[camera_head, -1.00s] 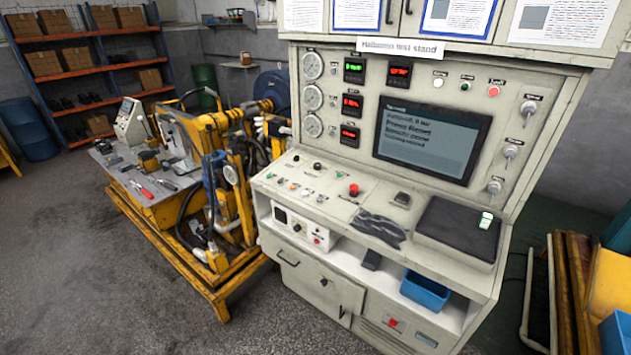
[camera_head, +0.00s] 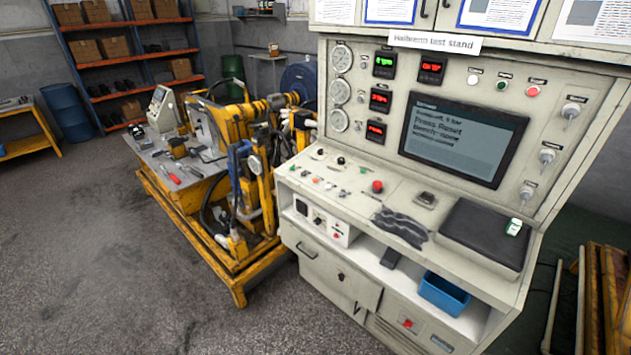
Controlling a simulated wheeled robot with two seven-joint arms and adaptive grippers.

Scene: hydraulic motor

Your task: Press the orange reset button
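The hydraulic test stand (camera_head: 480,80) fills the right half of the head view. A row of small coloured buttons lies on the left part of its sloping desk panel. One of them looks orange (camera_head: 305,175), but it is too small to read its label. A larger red mushroom button (camera_head: 377,186) sits to the right of that row. The screen (camera_head: 464,140) shows text that includes "Press Reset". Neither of my grippers is in view, and nothing touches the desk buttons.
A yellow frame bench (camera_head: 235,285) with a motor rig stands left of the stand. A black case (camera_head: 470,235) and dark gloves (camera_head: 400,227) lie on the desk, with a blue bin (camera_head: 444,293) on the shelf below. The floor (camera_head: 80,250) at front left is clear.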

